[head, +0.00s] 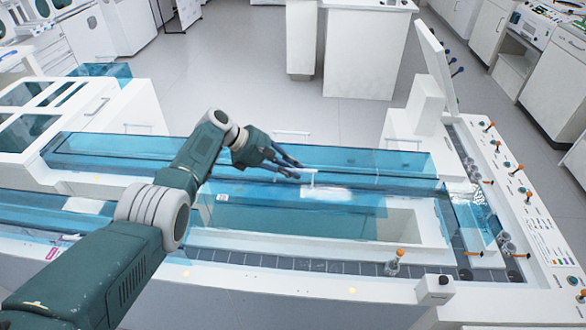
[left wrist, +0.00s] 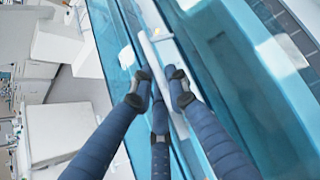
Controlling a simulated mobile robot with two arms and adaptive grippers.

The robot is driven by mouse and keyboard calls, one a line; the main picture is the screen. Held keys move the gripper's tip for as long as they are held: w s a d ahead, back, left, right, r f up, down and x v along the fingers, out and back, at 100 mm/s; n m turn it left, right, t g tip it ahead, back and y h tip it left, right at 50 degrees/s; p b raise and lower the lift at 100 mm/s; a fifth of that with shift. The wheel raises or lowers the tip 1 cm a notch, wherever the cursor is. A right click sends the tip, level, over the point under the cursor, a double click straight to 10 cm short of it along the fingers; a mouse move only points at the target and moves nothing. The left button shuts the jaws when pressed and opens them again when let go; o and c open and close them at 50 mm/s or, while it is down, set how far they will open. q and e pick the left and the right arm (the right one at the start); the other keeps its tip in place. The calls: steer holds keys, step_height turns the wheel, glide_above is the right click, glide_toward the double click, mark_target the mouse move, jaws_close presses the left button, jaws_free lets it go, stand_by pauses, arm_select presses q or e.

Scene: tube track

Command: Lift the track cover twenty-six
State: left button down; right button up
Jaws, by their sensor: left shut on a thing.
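The track cover (head: 250,190) is a clear blue panel over the long white track, with a white bar handle (head: 313,178) near its middle. I cannot read a number on it. My left gripper (head: 294,170) reaches the handle from the left. I cannot tell whether the cover is raised. My right gripper is not in view.
Another blue cover section (head: 110,150) lies along the back of the track. A white monitor stand (head: 425,105) rises at the back right. Floor (head: 240,70) is open behind.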

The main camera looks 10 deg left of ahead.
arm_select(q)
steer(key=c, duration=1.7)
jaws_free()
steer(key=shift+s+f, duration=0.15)
steer(key=shift+o, duration=0.2)
steer(key=shift+a, duration=0.1)
steer(key=v, duration=1.2)
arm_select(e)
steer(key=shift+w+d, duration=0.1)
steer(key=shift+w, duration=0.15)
arm_select(q)
steer(key=shift+f, duration=0.1)
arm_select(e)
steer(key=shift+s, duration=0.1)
